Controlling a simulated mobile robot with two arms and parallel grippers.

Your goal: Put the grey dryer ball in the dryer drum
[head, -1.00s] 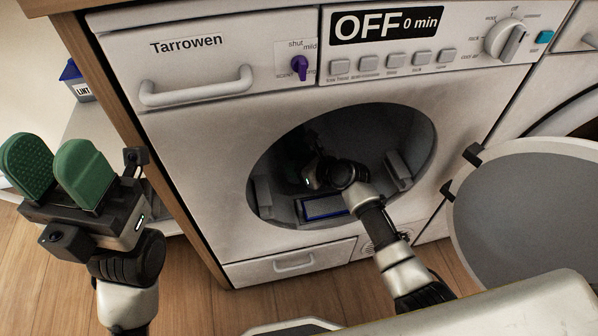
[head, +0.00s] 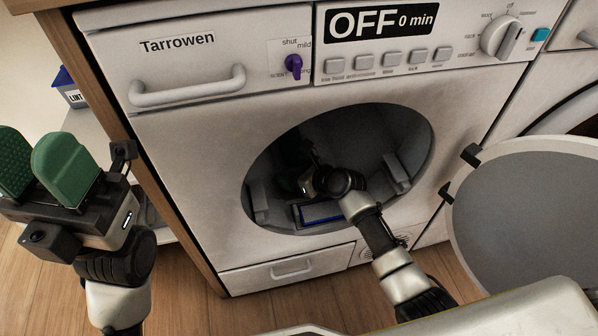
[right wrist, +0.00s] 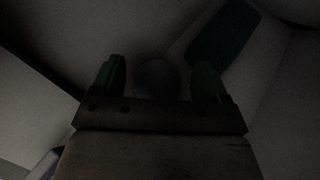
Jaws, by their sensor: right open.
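The dryer drum (head: 385,130) shows through the round opening in the white dryer front. My right arm reaches through the opening, and my right gripper (head: 300,182) is inside the dark drum, hard to make out in the head view. In the right wrist view the right gripper (right wrist: 159,75) is open, its two green fingers apart. A dim round grey shape, apparently the grey dryer ball (right wrist: 157,77), lies between or just beyond the fingers; contact cannot be told. My left gripper (head: 36,150) is open and empty outside the dryer at the left.
The round dryer door (head: 530,225) is swung open at the right. Pale lifters (head: 397,172) and a blue-edged filter (head: 320,213) sit inside the opening. A lint bin (head: 72,92) stands at the far left. A dark green patch (right wrist: 222,42) shows in the right wrist view.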

